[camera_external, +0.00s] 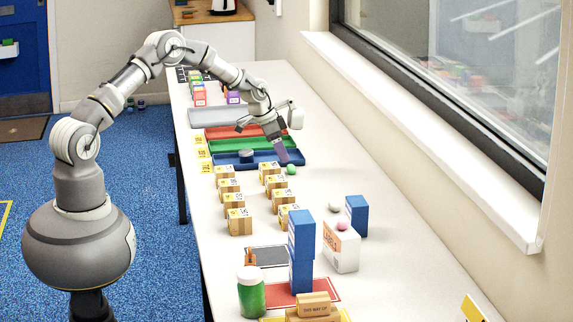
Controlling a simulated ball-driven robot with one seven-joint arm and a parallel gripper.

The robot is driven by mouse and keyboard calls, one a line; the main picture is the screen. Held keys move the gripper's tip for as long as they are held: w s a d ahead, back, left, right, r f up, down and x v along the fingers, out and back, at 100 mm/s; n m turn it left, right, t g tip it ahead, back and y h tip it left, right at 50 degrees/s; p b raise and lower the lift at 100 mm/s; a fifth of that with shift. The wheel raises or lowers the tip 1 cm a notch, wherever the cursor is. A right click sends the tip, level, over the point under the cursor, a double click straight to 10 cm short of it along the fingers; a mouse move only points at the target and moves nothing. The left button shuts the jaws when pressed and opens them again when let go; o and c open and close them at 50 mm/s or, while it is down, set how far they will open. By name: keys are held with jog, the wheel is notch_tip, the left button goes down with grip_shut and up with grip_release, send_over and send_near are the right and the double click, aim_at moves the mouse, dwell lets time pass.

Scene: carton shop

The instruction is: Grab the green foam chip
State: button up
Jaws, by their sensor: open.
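A small green foam chip (291,169) lies on the white table, just in front of the blue tray's near right part. My gripper (284,160) points down at the end of my arm, right above and slightly left of the green chip. Its jaws are open; the fingertips are small here, and I cannot tell whether they touch the chip or reach around it.
Blue (225,159), green (216,146) and red (216,133) trays lie behind. Several small cartons (239,222) stand in front. Stacked blue boxes (301,236), a white box (342,247) and a green jar (250,291) stand nearer. The window wall is at right.

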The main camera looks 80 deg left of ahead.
aim_at(288, 166)
jog(key=b+x, duration=0.2)
jog(key=x, duration=0.3)
jog(key=shift+d, duration=0.15)
jog(key=shift+r, duration=0.2)
jog(key=c, duration=0.8)
jog(key=shift+r, duration=0.1)
